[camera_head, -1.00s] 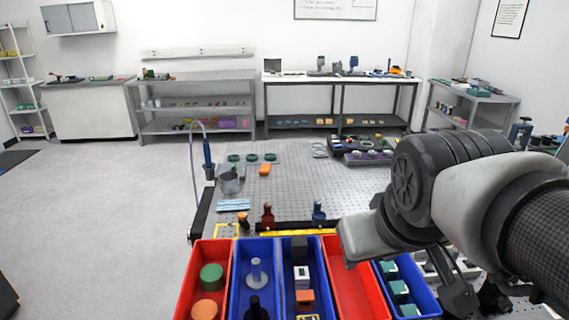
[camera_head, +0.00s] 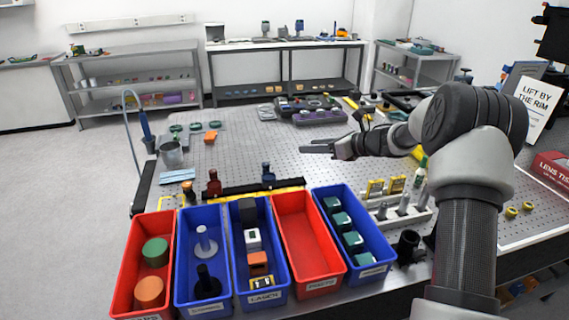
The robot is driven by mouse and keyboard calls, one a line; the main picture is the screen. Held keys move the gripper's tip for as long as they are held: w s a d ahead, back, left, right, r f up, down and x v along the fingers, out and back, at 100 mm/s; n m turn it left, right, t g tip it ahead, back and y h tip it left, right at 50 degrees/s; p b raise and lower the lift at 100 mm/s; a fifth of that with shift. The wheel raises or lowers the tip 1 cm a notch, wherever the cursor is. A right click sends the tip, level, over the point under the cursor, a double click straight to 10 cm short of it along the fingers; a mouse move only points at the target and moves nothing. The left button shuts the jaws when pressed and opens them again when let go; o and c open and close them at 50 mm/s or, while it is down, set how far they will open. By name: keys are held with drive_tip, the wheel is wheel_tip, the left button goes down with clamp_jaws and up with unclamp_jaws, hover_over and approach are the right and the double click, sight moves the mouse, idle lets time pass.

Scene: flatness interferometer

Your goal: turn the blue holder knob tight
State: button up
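A small blue holder (camera_head: 267,174) with a knob-like top stands upright on the black rail behind the bins in the head view. A similar dark red holder (camera_head: 214,186) stands to its left. My gripper (camera_head: 316,148) is over the perforated table, to the right of and farther back than the blue holder, apart from it. Its fingers point left and show as a thin dark shape edge-on, so I cannot tell their gap. No held object shows. The blue knob's fine detail is too small to see.
Red and blue bins (camera_head: 308,240) with blocks and cylinders line the front edge. A metal cup (camera_head: 172,153) and a cable stand at the left. The table's middle (camera_head: 240,148) is mostly clear.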

wheel_tip(320, 180, down, 4)
drive_tip(key=s+n+g+y, duration=0.1)
drive_tip(key=s+n, duration=0.1)
drive_tip(key=n, duration=0.1)
drive_tip(key=p, duration=0.2)
approach(268, 164)
drive_tip(key=shift+g, duration=0.3)
drive_tip(key=x, duration=0.7)
drive_tip(key=shift+w+a, duration=0.25)
drive_tip(key=shift+a, duration=0.05)
clamp_jaws()
drive_tip(key=shift+f+b, duration=0.1)
drive_tip(key=shift+b, duration=0.5)
